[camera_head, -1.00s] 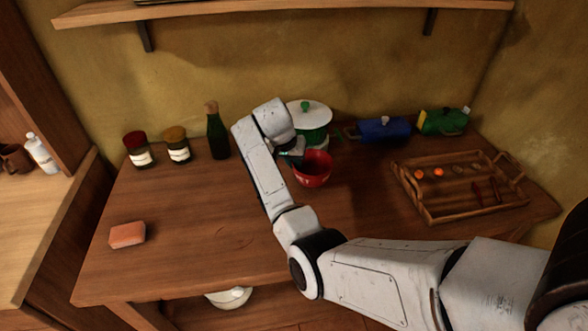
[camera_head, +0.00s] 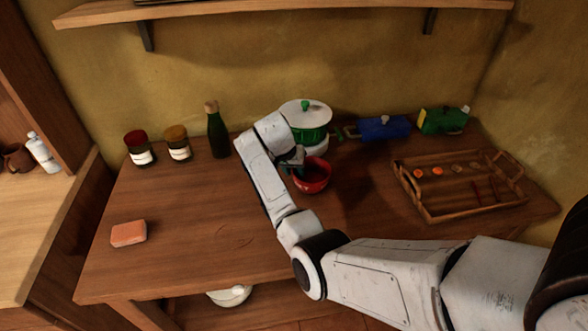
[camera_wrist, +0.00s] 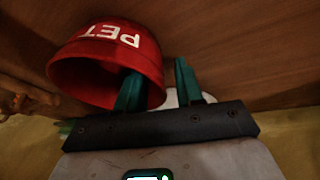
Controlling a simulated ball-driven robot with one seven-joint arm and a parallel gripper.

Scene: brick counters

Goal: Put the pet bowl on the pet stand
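The pet bowl (camera_head: 312,178) is red and stands near the middle of the wooden table. In the wrist view the bowl (camera_wrist: 105,48) shows white "PET" lettering and a dark opening. My gripper (camera_head: 292,168) is at the bowl's left side. In the wrist view the two teal fingers of my gripper (camera_wrist: 158,85) are apart: one overlaps the bowl's opening, the other is outside its rim. A gap shows between the bowl and the outer finger. I cannot make out the pet stand for certain.
A green pot with a white lid (camera_head: 306,113) stands close behind the bowl. A blue container (camera_head: 384,128) and a wooden tray (camera_head: 430,208) are to the right. A bottle (camera_head: 217,135) and jars are left; a sponge (camera_head: 128,233) lies front left. The front middle is clear.

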